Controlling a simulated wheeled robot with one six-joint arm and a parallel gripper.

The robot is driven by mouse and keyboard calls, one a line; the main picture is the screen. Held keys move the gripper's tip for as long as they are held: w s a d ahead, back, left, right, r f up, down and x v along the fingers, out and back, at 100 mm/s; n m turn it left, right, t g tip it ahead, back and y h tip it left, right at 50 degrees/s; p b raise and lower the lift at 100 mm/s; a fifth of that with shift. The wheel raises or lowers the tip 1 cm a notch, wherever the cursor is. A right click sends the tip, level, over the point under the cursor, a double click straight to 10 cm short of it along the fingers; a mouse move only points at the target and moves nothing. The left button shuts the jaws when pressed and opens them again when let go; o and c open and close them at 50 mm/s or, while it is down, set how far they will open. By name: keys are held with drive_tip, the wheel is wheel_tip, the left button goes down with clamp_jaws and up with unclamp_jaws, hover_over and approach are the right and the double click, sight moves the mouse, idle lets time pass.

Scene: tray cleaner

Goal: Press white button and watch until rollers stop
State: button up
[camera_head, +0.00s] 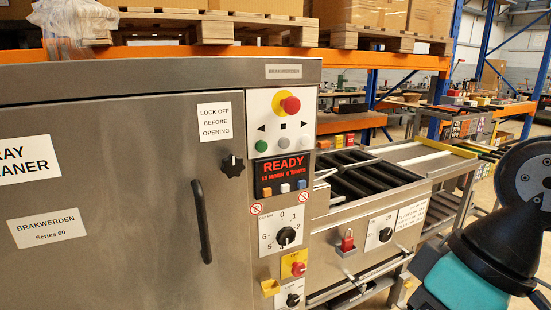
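The control panel (256,103) is on the right part of the grey tray cleaner's front. Below a red emergency knob (290,105) on yellow sits a row of round buttons: a green one (262,147), a pale grey-white one (283,143) and another whitish one (306,141). A small white square button (285,188) is under the display (281,173), between an orange one and a blue one. The display reads READY in red. Dark rollers (360,178) lie in the conveyor right of the panel; whether they turn cannot be told. My gripper is not in view.
The cabinet door has a black vertical handle (201,222) and a black star knob (232,165). A numbered dial (286,236) is low on the panel. My black and teal arm fills the lower right.

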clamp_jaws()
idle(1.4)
